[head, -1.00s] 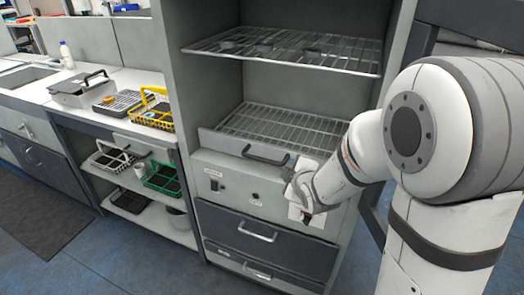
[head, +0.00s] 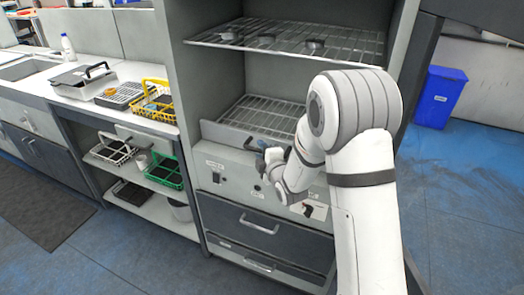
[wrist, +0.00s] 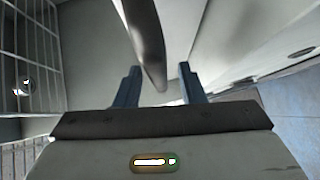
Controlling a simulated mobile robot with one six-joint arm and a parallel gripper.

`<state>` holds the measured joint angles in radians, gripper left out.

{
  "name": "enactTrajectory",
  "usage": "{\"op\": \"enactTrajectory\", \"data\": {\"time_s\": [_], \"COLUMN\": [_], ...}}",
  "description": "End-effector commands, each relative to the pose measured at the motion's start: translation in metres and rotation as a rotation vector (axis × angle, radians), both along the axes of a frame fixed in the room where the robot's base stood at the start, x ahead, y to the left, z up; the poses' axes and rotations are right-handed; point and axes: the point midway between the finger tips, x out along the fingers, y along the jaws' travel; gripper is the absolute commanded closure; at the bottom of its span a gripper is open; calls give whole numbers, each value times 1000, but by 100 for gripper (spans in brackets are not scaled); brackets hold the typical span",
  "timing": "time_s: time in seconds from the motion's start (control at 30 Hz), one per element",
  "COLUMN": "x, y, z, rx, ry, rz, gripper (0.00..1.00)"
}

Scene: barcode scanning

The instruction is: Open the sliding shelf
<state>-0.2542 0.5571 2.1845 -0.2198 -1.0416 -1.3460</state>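The sliding shelf (head: 268,112) is a wire rack with a grey front panel, in the middle of the tall grey cabinet. It appears pushed in. Its dark handle (head: 250,144) is on the front panel, partly hidden by my gripper. My gripper (head: 266,156) is at the right part of the handle. In the wrist view, the handle (wrist: 147,40) shows as a dark curved bar reaching between the two blue fingers of my gripper (wrist: 158,80). The fingers are apart, with gaps on both sides of the bar. I cannot tell whether either finger touches it.
An upper wire shelf (head: 290,42) holds several dark round items. Dark drawers (head: 262,228) are below the sliding shelf. A counter at left carries a yellow basket (head: 152,101); a green basket (head: 163,172) is beneath. A blue bin (head: 440,97) stands at right, with clear floor nearby.

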Motion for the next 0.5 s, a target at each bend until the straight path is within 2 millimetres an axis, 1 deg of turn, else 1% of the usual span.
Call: {"op": "enactTrajectory", "data": {"time_s": [0.1,0.3,0.37,0.5], "x": [4,4,4,4], "y": [2,2,2,2], "z": [-1,-1,-1,-1], "rx": [0,0,0,0], "ry": [1,1,1,1], "rz": [0,0,0,0], "gripper": [64,64,68,79]}}
